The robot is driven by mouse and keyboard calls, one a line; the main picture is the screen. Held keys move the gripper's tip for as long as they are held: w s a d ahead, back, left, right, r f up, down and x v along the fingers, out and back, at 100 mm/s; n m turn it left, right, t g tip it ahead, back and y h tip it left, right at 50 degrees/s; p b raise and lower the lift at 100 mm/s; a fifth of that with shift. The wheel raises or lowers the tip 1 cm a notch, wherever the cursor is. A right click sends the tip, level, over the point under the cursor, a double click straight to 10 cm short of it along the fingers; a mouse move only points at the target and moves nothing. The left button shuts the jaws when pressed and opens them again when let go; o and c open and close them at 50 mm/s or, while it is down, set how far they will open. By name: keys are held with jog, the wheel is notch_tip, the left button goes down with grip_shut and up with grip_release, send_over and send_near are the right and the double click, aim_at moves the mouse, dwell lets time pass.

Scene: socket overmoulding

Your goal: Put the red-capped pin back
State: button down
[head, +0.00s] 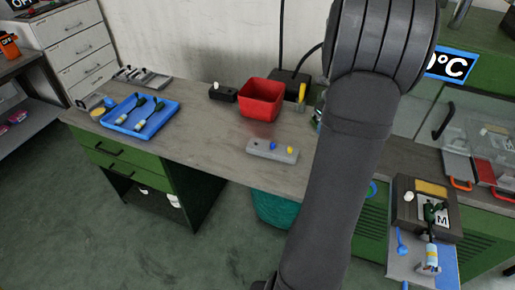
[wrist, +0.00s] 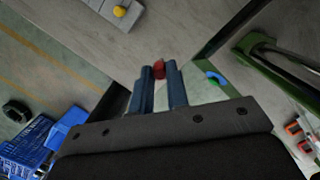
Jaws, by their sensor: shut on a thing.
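My gripper (wrist: 160,75) is shut on the red-capped pin (wrist: 159,69). The pin's red cap shows between the fingertips, and the rest of it is hidden. In the head view, my arm hides the gripper and the pin. A grey block (head: 262,150) lies on the bench, with a blue-capped pin (head: 273,146) and a yellow-capped pin (head: 290,149) standing in it. The left end of the block has no capped pin. Part of the block also shows at the top of the wrist view (wrist: 128,20), apart from the gripper, with the yellow cap (wrist: 119,12).
A red bin (head: 262,98) and a small black box (head: 223,94) stand behind the block. A blue tray (head: 122,113) with dark-handled tools lies at the left. The bench around the block is clear.

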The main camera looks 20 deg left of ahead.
jog(key=s+a+n, duration=0.2)
jog(key=a, duration=0.9)
jog(key=shift+w+a+f, duration=0.2)
jog(key=shift+a+f, duration=1.75)
jog(key=shift+w+a+f, duration=0.15)
jog(key=shift+a+f, duration=1.8)
jog(key=shift+f, duration=0.05)
jog(key=shift+w+a+f, duration=0.2)
jog(key=shift+a+f, duration=1.75)
jog(key=shift+f+n, duration=0.1)
jog(key=shift+n, duration=0.2)
jog(key=c, duration=1.4)
grip_release()
jog(key=r, duration=0.4)
jog(key=d+r, duration=0.1)
jog(key=r, duration=0.7)
jog(key=shift+s+d+r, duration=0.1)
jog(key=shift+s+d, duration=0.2)
jog(key=shift+d, duration=0.05)
